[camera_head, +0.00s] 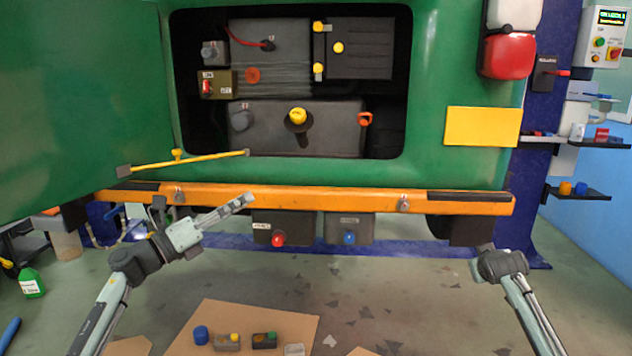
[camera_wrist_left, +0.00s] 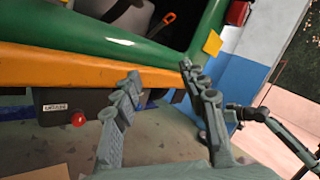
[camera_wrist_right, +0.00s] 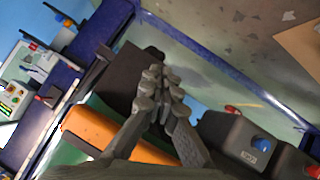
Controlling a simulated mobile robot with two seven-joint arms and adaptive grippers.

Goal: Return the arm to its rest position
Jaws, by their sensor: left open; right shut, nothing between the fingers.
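My left gripper (camera_head: 238,205) is in front of the orange bumper bar (camera_head: 330,199), at its left half. In the left wrist view its two fingers (camera_wrist_left: 158,80) stand wide apart with nothing between them. My right arm comes in from the lower right, and its wrist shows near the bar's right end. In the right wrist view the right gripper's fingers (camera_wrist_right: 162,80) are together and empty. In the head view the right fingers are hard to make out.
The green rickshaw (camera_head: 468,60) has an open rear bay with a dark engine block (camera_head: 335,128). A yellow prop rod (camera_head: 190,161) spans its left side. Two boxes with a red knob (camera_head: 278,240) and a blue knob (camera_head: 349,238) hang under the bar. Cardboard (camera_head: 225,312) with small parts lies on the floor.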

